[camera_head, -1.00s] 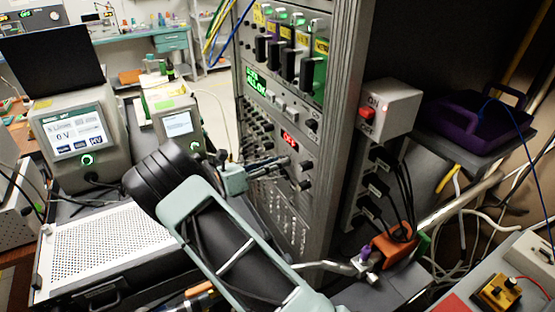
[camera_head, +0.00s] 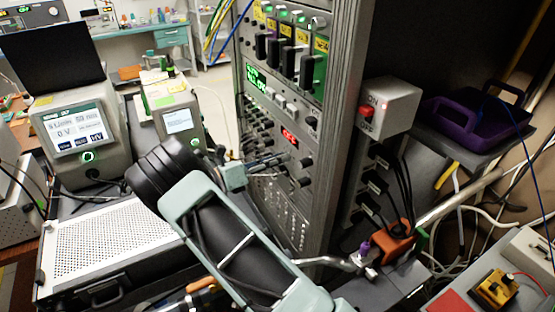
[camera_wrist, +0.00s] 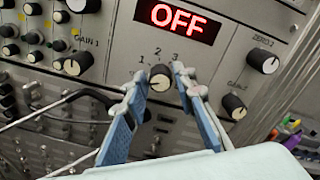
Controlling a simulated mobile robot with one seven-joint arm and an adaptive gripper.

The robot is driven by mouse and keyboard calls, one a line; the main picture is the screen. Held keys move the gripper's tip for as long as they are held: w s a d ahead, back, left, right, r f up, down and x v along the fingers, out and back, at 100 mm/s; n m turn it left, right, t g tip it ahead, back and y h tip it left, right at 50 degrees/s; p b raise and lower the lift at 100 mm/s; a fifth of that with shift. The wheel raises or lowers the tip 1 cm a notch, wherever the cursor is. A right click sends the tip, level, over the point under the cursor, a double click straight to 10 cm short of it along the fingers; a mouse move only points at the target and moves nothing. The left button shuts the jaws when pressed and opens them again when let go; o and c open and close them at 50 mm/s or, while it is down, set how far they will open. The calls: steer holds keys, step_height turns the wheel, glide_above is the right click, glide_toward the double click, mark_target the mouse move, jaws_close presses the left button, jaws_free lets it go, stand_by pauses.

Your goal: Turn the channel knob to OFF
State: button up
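The channel knob (camera_wrist: 160,78) is small and black with a pale face, on a grey rack panel. Numbers 1, 2 and 3 are printed around it. A red display (camera_wrist: 178,20) above it reads OFF in the wrist view. My gripper (camera_wrist: 158,76) has its two blue fingers apart, with one fingertip on each side of the knob. The fingertips are very close to the knob; whether they touch it is unclear. In the camera_head view my gripper (camera_head: 282,157) reaches the panel below the small red display (camera_head: 289,136), and the knob is hard to make out.
Gain and zero knobs (camera_wrist: 263,60) sit right of the channel knob. More knobs and cables crowd the left of the panel. A grey ON/OFF switch box (camera_head: 390,108) is right of the rack. A perforated case (camera_head: 110,245) lies at the lower left.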

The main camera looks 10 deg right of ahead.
steer(key=shift+o, duration=1)
steer(key=v, duration=1.2)
steer(key=shift+r, duration=0.15)
